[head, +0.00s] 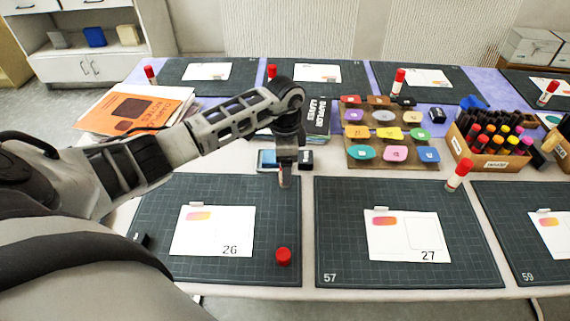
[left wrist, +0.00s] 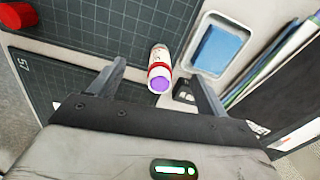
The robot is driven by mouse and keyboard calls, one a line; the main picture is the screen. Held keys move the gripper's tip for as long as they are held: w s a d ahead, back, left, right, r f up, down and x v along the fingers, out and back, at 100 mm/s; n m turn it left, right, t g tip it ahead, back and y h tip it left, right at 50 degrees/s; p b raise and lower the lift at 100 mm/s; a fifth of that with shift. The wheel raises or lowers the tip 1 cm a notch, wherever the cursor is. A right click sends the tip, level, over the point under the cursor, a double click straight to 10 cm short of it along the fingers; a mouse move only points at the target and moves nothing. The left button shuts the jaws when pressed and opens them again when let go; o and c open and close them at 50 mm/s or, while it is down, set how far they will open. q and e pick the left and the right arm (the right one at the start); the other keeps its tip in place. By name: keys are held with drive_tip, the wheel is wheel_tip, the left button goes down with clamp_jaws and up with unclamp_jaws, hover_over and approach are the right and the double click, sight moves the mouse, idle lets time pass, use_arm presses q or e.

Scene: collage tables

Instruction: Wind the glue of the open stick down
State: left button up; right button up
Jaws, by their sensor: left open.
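The open glue stick (head: 284,178) stands at the top right edge of the mat with the card marked 26, partly hidden under my left gripper (head: 285,158). In the left wrist view the glue stick (left wrist: 159,72) shows a white body, a red band and purple glue at its open end. The left gripper (left wrist: 160,78) is open, with one finger on each side of the stick and a gap to both. The red cap (head: 283,256) lies apart on the same mat and shows in the left wrist view (left wrist: 15,14). My right gripper is not in view.
A tray with a blue pad (left wrist: 217,50) and a small black block (head: 306,159) are close beside the stick. Capped glue sticks (head: 459,175) stand at other mats. A marker box (head: 490,145) is to the right.

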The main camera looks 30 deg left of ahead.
use_arm(q)
drive_tip(key=shift+r, duration=2.7)
